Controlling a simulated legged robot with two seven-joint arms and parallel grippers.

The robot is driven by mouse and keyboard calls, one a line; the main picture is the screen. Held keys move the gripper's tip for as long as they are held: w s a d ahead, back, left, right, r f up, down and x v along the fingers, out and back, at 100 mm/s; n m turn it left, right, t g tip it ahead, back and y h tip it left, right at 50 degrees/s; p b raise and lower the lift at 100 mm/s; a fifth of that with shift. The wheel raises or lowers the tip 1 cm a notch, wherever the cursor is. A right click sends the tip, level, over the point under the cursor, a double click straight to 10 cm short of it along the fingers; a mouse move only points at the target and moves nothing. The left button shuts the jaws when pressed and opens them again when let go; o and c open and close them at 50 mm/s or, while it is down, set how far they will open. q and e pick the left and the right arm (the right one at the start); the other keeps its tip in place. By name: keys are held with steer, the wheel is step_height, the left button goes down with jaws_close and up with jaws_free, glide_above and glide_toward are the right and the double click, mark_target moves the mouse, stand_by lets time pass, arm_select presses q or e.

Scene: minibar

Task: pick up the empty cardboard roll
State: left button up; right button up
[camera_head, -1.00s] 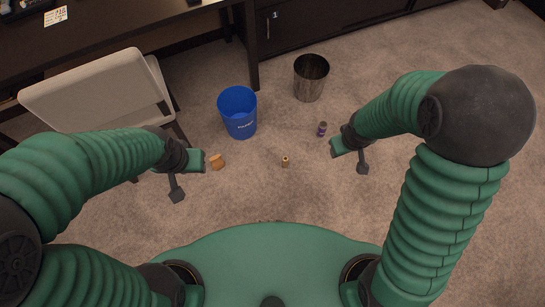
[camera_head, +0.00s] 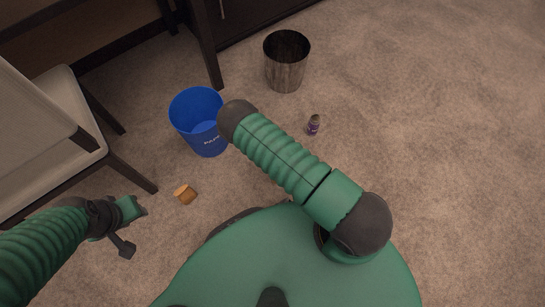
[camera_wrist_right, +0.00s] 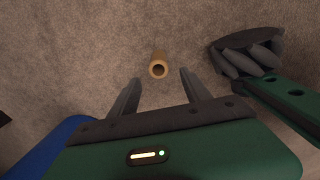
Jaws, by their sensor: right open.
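The cardboard roll (camera_wrist_right: 158,66) is a small tan tube with a dark round opening, lying on the carpet in the right wrist view. My right gripper (camera_wrist_right: 160,84) is open and empty, with its two dark fingers on either side of the roll's near end in the picture; no contact shows. In the head view the roll and the right gripper are hidden behind my right arm. My left gripper (camera_head: 140,206) is over the carpet at the lower left; its jaws are too small to judge.
A blue bin (camera_head: 182,110) stands beside my right arm, with a metal bin (camera_head: 285,72) behind it. A small purple-labelled bottle (camera_head: 313,125) and an orange-tan object (camera_head: 185,193) are on the carpet. A chair (camera_head: 85,105) stands at left. Carpet at right is clear.

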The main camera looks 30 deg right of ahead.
steer(key=f+b, duration=0.2)
steer(key=f, duration=0.4)
steer(key=shift+d+f, duration=0.1)
steer(key=shift+d, duration=0.1)
steer(key=f+b, duration=0.4)
steer(key=f, duration=0.1)
steer(key=shift+d+b, duration=0.2)
steer(key=shift+b, duration=0.1)
steer(key=shift+r, duration=0.25)
arm_select(q)
steer(key=s+x, duration=0.1)
steer(key=x, duration=0.6)
steer(key=shift+s+d+f, duration=0.25)
steer(key=shift+f, duration=0.05)
arm_select(e)
jaws_close()
